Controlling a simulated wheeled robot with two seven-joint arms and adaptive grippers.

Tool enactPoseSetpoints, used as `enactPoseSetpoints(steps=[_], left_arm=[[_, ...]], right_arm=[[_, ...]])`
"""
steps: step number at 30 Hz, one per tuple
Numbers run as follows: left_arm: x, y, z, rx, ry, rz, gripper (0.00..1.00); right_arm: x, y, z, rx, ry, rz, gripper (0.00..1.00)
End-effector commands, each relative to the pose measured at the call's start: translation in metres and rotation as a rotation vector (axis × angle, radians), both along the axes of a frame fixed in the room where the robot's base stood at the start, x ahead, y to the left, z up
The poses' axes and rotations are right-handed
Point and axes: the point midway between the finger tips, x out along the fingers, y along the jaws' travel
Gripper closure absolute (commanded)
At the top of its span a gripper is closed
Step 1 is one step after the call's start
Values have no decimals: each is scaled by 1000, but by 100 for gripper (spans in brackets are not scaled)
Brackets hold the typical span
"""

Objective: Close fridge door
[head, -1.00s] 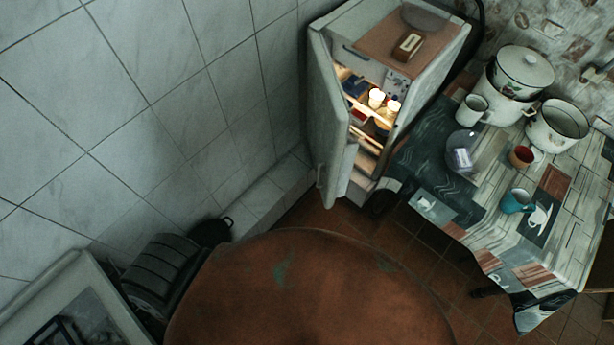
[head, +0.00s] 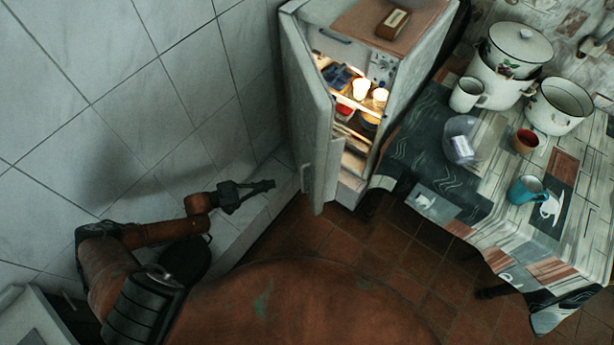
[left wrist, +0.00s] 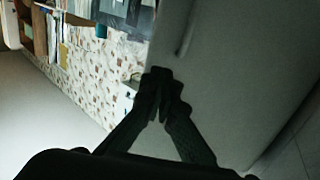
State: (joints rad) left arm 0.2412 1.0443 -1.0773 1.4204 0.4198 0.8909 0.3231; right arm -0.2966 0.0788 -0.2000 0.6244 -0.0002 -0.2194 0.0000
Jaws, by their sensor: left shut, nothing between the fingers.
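The fridge (head: 405,75) stands at the top middle of the head view. Its door (head: 311,115) is open, swung out to the left, and lit shelves with several items show inside. My left gripper (head: 268,185) is shut and empty, to the left of the door's lower part and apart from it in the head view. In the left wrist view the gripper (left wrist: 162,80) appears shut in front of a pale panel, likely the door (left wrist: 240,70), with a handle-like strip near the top. Whether the fingers touch it I cannot tell. My right gripper is not in view.
A table with a patterned cloth (head: 425,150) stands right of the fridge. It holds enamel pots (head: 560,105), mugs (head: 527,189) and a glass bowl (head: 461,140). A tiled wall (head: 150,110) and low ledge (head: 255,215) lie on the left. The brown tiled floor before the fridge is clear.

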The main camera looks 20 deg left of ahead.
Motion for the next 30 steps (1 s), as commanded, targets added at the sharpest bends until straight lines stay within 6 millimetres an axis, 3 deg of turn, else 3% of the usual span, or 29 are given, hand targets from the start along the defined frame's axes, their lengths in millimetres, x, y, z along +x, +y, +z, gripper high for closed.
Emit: enactPoseSetpoints(steps=[3, 7, 17, 24, 30], left_arm=[[-4, -3, 10, -29, -3, -31, 100], [2, -14, 13, -36, -4, -35, 100], [38, -68, 13, -36, -6, -35, 100], [61, -102, 12, -33, -4, -33, 100], [70, -116, 11, -32, -2, -32, 100]], right_arm=[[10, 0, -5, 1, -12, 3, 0], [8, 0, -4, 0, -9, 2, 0], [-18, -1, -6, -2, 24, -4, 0], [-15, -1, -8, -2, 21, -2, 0], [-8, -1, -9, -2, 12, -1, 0]])
